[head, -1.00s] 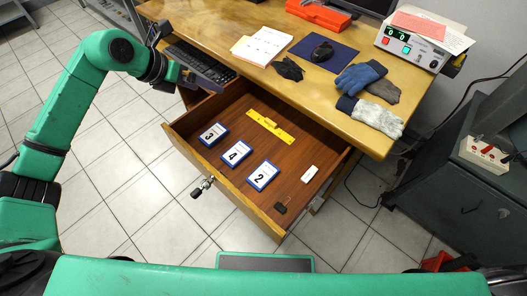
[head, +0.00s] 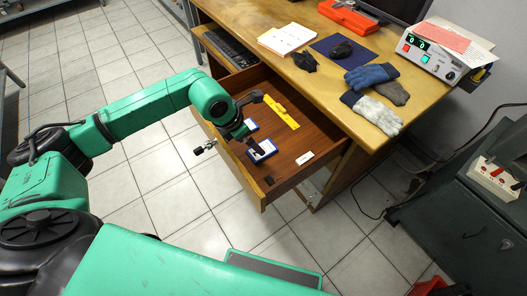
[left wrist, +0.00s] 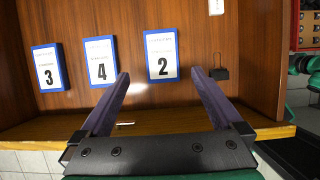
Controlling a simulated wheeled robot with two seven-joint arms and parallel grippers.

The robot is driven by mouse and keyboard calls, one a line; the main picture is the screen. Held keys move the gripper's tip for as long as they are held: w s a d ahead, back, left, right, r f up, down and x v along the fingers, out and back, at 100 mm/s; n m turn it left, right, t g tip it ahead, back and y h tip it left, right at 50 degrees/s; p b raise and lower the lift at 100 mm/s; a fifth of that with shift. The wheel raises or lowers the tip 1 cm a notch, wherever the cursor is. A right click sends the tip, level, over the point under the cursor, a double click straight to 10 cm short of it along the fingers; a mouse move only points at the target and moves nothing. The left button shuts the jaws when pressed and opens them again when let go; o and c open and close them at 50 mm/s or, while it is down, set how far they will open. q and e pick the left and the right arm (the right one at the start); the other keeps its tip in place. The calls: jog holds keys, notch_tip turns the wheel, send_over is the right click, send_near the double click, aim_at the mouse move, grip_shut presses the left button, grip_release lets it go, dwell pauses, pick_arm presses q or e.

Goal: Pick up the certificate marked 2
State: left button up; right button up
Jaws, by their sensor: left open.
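The certificate marked 2 (left wrist: 162,54) is a white card with a blue border, lying in the open wooden drawer (head: 228,168). In the head view the certificate marked 2 (head: 263,151) is partly covered by my left gripper (head: 250,143). In the left wrist view my left gripper (left wrist: 158,74) is open and empty, its two dark fingers either side of the lower part of this card, apart from it. The certificates marked 4 (left wrist: 101,62) and 3 (left wrist: 49,68) lie to its left. My arm hides the one marked 3 in the head view. My right gripper is not in view.
The drawer also holds a yellow ruler-like strip (head: 282,111), a small white piece (head: 305,157) and a black clip (left wrist: 219,73). The drawer's front wall (left wrist: 150,125) crosses beneath my fingers. Gloves (head: 372,112) lie on the desktop (head: 310,86).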

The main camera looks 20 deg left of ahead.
pick_arm(q)
jog(key=x, duration=0.7)
jog(key=shift+s+d, duration=0.1)
jog(key=shift+d, duration=0.05)
jog(key=c, duration=1.3)
